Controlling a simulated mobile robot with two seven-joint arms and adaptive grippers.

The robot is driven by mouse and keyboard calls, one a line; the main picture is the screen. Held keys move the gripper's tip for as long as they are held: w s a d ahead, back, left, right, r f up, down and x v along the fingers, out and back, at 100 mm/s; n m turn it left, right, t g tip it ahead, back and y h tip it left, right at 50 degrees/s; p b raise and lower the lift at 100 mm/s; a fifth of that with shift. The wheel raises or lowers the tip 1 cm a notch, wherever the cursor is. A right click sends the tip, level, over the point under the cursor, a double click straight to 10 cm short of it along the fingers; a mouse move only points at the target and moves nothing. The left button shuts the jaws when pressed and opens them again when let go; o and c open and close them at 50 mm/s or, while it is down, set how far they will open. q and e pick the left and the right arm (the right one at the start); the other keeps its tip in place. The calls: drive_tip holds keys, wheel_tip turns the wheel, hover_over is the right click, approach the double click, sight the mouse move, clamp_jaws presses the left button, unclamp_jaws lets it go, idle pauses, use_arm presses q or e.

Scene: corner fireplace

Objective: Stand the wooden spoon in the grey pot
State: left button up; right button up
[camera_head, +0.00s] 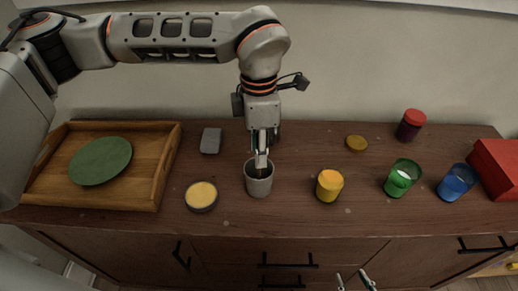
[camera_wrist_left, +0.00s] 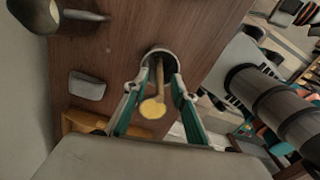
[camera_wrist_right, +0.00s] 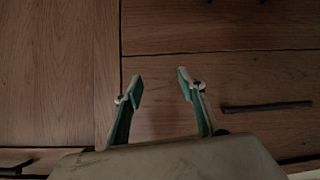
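The grey pot (camera_head: 259,185) stands on the wooden counter below my left gripper (camera_head: 261,160). Its rim (camera_wrist_left: 147,54) shows beyond the fingertips in the left wrist view. The wooden spoon (camera_wrist_left: 153,108) shows there with its round pale end towards the camera and its handle running down into the pot. My left gripper's fingers (camera_wrist_left: 159,80) are apart on either side of the handle, with gaps visible. In the head view the gripper hides most of the spoon. My right gripper (camera_wrist_right: 160,78) is open and empty in front of the cabinet fronts, low in the head view (camera_head: 353,279).
Left are a wooden tray (camera_head: 108,202) with a green plate (camera_head: 100,160), a grey block (camera_head: 211,141) and a yellow-topped tin (camera_head: 201,196). Right are a yellow jar (camera_head: 329,186), a green cup (camera_head: 402,178), a blue cup (camera_head: 456,183) and a red box (camera_head: 497,168).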

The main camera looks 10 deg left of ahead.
use_arm(q)
wheel_tip(320, 180, up, 12)
drive_tip(key=shift+f, duration=0.15)
idle(1.0)
